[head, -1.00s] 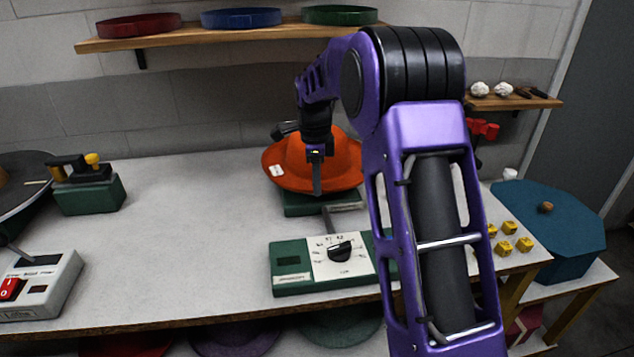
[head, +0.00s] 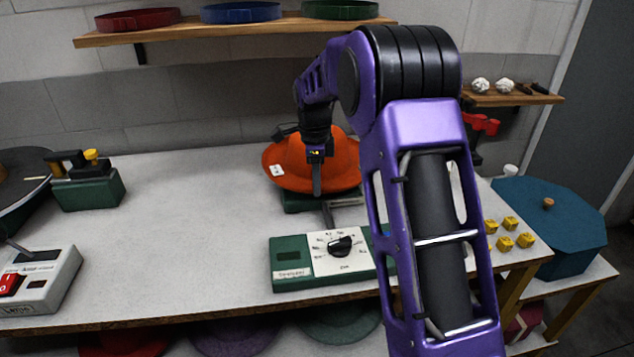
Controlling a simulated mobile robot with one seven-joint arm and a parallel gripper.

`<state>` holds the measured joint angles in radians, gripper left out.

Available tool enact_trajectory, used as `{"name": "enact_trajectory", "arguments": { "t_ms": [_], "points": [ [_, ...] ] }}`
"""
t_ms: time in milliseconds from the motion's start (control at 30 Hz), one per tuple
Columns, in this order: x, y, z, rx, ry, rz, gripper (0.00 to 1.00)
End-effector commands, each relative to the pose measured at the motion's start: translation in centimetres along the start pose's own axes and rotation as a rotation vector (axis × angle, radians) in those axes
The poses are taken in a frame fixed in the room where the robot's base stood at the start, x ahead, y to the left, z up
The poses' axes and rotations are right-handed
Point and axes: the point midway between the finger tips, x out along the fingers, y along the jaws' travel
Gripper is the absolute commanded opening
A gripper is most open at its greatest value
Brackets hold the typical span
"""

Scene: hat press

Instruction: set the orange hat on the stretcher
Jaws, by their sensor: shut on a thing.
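The orange hat (head: 343,160) is at the back middle of the bench, brim down and crown up, with a white tag on its left brim. My gripper (head: 316,188) is at the hat's near side and shut on it, at the front of the brim. The stretcher (head: 300,203) shows as a green base directly under the hat, with a grey lever in front. Its top is hidden by the hat, so I cannot tell whether the hat touches it.
A green and white dial box (head: 320,260) stands in front of the hat. A white box with a red switch (head: 38,280) and a green block with a yellow knob (head: 90,185) are at left. Yellow blocks (head: 507,242) lie at right. A shelf (head: 230,29) hangs above. The bench's middle left is clear.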

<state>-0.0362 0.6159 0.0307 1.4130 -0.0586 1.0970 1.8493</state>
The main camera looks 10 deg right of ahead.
Motion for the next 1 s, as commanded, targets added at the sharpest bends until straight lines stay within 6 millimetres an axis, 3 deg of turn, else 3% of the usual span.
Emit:
{"name": "enact_trajectory", "arguments": {
  "t_ms": [33,67,233,533,667,1000],
  "points": [
    [0.0,0.0,0.0,0.0,0.0,-0.001,0.0],
    [0.0,0.0,0.0,0.0,0.0,-0.001,0.17],
    [0.0,0.0,0.0,0.0,0.0,0.0,0.47],
    [-0.1,0.0,0.0,0.001,0.0,0.001,0.48],
    [-1.1,0.0,0.0,0.0,0.0,0.0,0.48],
    [-8.7,-0.1,0.0,0.0,0.0,-0.004,0.48]
  ]
}}
